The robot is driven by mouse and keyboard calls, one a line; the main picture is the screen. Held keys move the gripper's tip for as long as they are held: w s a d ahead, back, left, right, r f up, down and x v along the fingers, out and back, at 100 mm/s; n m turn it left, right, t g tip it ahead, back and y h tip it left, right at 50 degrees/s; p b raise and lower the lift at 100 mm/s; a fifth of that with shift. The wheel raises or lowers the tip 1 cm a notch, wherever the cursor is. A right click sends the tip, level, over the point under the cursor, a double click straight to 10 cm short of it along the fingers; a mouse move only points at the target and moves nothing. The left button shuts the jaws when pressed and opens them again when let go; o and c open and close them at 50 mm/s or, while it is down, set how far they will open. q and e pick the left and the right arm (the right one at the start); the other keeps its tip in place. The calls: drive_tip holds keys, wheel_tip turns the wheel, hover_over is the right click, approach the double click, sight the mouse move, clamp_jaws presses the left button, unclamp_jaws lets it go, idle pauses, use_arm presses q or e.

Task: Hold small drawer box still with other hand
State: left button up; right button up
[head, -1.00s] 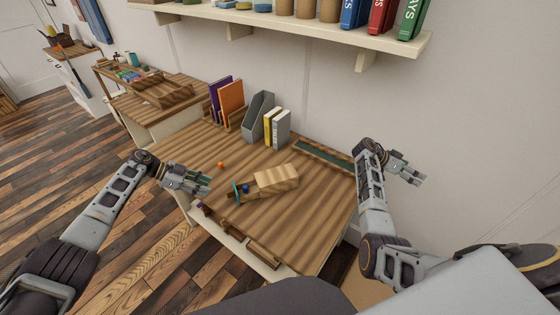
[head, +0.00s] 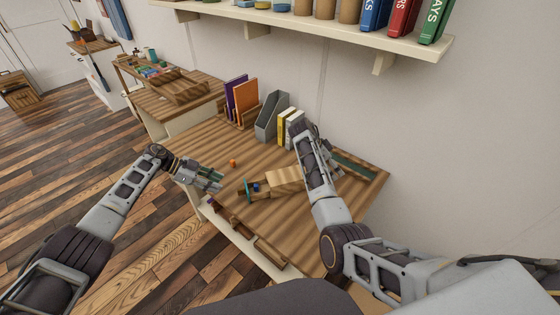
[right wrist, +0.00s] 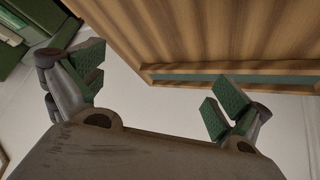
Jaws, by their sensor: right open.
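The small drawer box (head: 287,180) is a light wooden block on the desk. Its drawer (head: 262,194) appears pulled out to the left, with a blue item (head: 256,187) in it and a teal piece (head: 246,188) at its front end. My left gripper (head: 219,181) is open and empty, in the air left of the box and apart from it.
The wooden desk (head: 205,140) holds a grey file holder (head: 270,118), purple and orange books (head: 245,97) and other books at the back. A small orange object (head: 232,162) lies left of the box. A shelf (head: 330,30) overhangs the back.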

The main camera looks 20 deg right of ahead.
sight(292, 180)
drive_tip(key=w+a+r+y, duration=0.1)
drive_tip(key=a, duration=0.5)
drive_tip(key=w+a+r+t+y, duration=0.1)
drive_tip(key=a+r, duration=0.1)
drive_tip(key=a, duration=0.5)
drive_tip(key=w+a+r+n, duration=0.1)
drive_tip(key=a+r, duration=0.1)
drive_tip(key=a, duration=0.5)
drive_tip(key=shift+w+a+t+y, duration=0.2)
drive_tip(key=shift+w+t+y, duration=0.1)
drive_tip(key=shift+w+y, duration=0.1)
drive_tip(key=shift+f, duration=0.15)
drive_tip(key=shift+x, duration=6.85)
drive_tip(key=shift+d, duration=0.1)
drive_tip(key=c, duration=1.2)
drive_tip(key=shift+s, duration=0.1)
